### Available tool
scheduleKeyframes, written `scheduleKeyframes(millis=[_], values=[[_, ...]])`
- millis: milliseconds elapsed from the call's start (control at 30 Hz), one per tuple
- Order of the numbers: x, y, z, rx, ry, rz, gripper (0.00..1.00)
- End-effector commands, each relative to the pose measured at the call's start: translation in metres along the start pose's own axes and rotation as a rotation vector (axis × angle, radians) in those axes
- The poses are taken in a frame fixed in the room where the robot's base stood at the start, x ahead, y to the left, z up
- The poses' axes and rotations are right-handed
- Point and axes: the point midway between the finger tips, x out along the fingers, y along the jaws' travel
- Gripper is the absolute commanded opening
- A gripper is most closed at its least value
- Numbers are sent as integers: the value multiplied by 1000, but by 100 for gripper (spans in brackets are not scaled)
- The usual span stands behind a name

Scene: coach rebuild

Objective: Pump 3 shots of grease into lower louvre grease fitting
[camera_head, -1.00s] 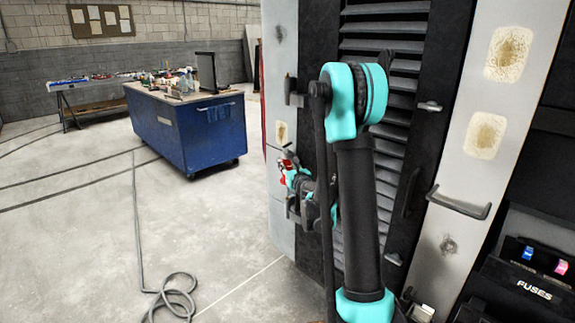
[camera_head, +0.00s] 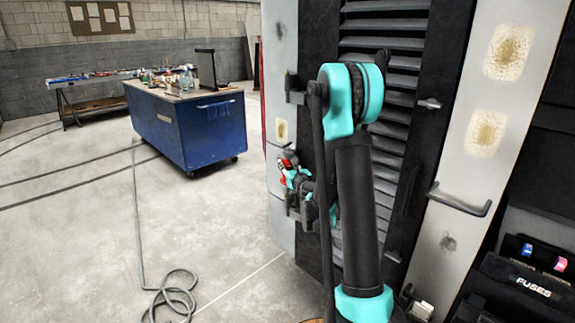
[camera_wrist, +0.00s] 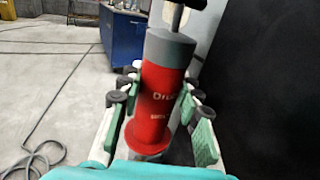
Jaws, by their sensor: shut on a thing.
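My gripper (camera_wrist: 160,105) is shut on a red grease gun (camera_wrist: 158,95) with a grey cap and a dark T-shaped handle. Its fingers close on it from both sides in the wrist view. In the head view my gripper (camera_head: 303,190) and the red gun (camera_head: 286,169) are small, beside the coach's left edge and partly behind my arm. The dark louvre panel (camera_head: 384,68) stands upright behind my arm, which hides much of it. Small metal fixtures sit at its right side, one upper (camera_head: 428,104) and one lower (camera_head: 393,256). I cannot tell whether either is a grease fitting.
A blue tool cart (camera_head: 190,130) stands at the back left, with a cluttered bench (camera_head: 90,95) beyond it. A hose (camera_head: 170,300) lies coiled on the open floor. A handle (camera_head: 460,203) juts from the white coach panel. A fuse box (camera_head: 535,275) is at the lower right.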

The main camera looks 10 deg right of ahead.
Motion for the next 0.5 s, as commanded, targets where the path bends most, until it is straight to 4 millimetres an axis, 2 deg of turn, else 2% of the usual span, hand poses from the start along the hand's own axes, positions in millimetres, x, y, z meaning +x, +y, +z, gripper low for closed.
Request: scheduleKeyframes(millis=[500], values=[[0, 0, 6, 0, 0, 0, 0]])
